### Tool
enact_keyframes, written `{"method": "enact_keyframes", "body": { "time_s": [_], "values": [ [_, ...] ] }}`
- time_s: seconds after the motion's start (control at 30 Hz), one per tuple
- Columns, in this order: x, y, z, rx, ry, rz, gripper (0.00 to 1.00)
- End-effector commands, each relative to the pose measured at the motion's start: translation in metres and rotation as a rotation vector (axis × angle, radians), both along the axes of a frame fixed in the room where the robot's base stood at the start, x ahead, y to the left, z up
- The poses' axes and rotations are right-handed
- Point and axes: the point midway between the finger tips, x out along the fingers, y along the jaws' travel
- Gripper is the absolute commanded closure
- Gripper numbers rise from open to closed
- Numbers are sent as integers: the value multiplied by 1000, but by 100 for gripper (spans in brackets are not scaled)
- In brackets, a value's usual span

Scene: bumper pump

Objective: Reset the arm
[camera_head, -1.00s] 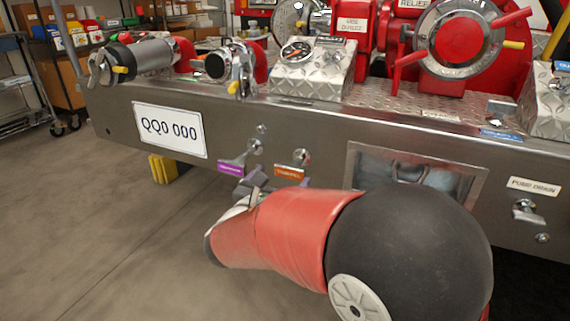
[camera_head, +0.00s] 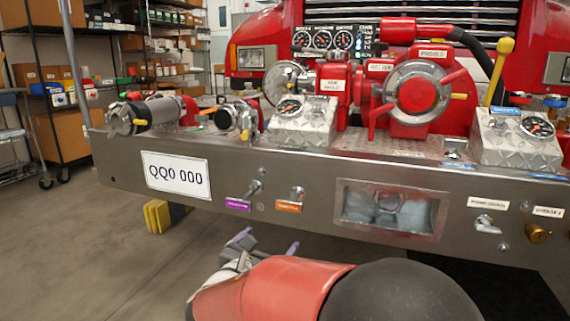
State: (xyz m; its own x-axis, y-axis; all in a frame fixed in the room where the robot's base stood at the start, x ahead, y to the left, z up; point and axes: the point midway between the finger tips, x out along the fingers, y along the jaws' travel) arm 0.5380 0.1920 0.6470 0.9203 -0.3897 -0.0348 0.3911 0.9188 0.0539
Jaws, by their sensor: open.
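My red and black arm reaches in from the bottom of the head view, bent at a large dark joint. My gripper (camera_head: 265,243) is in front of the bumper (camera_head: 325,223), lower in the picture than the pull knobs. Its two purple-grey fingers are spread apart, with nothing seen between them. Part of the gripper is hidden behind my red forearm link. The knob with the purple label (camera_head: 238,204) and the knob with the orange label (camera_head: 289,207) show clear of the fingers.
Shelves (camera_head: 110,65) stand at back left. The floor at left is clear.

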Motion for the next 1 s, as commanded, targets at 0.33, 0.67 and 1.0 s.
{"method": "enact_keyframes", "body": {
  "time_s": [0.33, 0.67, 1.0],
  "values": [
    [-20, -77, 10, 258, 36, -210, 5],
    [-106, -197, 14, 900, 7, -682, 5],
    [-238, -216, 16, 2004, -301, -1317, 5]
  ]
}}
